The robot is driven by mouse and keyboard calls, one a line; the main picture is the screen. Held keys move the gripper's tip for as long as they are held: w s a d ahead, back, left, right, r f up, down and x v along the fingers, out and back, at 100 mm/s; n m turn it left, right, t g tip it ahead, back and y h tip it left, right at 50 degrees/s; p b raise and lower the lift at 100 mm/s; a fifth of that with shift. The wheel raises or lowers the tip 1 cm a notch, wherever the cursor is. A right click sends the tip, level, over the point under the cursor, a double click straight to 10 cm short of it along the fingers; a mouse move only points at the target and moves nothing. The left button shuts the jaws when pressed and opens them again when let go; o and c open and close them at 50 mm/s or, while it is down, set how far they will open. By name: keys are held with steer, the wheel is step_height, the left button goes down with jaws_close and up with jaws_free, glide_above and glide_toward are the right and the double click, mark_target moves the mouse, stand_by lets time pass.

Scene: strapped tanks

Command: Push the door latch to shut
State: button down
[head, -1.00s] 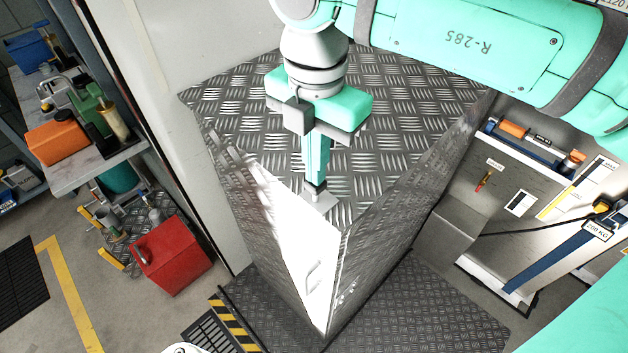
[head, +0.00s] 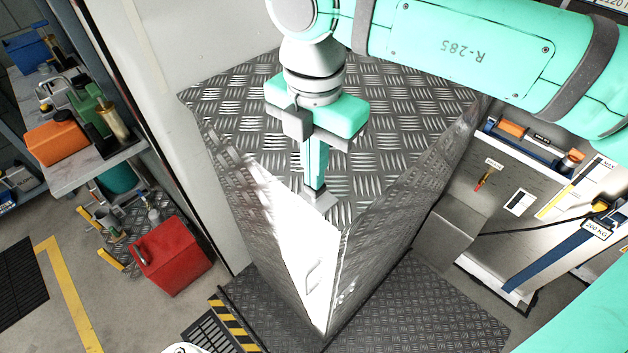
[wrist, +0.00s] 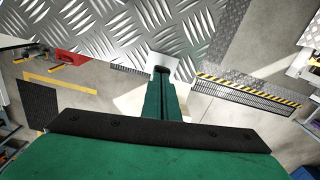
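A tall cabinet with a diamond-plate top (head: 400,110) stands in the middle of the head view. Its front door face (head: 305,255) is bright with glare and carries a small handle (head: 313,275). A small flat grey plate (head: 325,202), which looks like the latch, lies at the top's front corner; it also shows in the wrist view (wrist: 184,69). My gripper (head: 315,188) points down with its fingers together. Its tips are at the plate's rear edge; whether they touch it I cannot tell. The wrist view shows the green fingers (wrist: 161,75) side by side over the plate.
A red box (head: 170,255) stands on the floor at left, below a workbench (head: 70,180) with tools. A grey wall panel (head: 190,50) adjoins the cabinet's left. Strapped equipment (head: 545,235) stands at right. A black-and-yellow striped edge (head: 236,325) lies in front.

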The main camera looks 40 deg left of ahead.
steer(key=shift+f, duration=0.5)
steer(key=shift+r, duration=0.1)
steer(key=shift+w+r, duration=0.1)
steer(key=shift+r, duration=2.35)
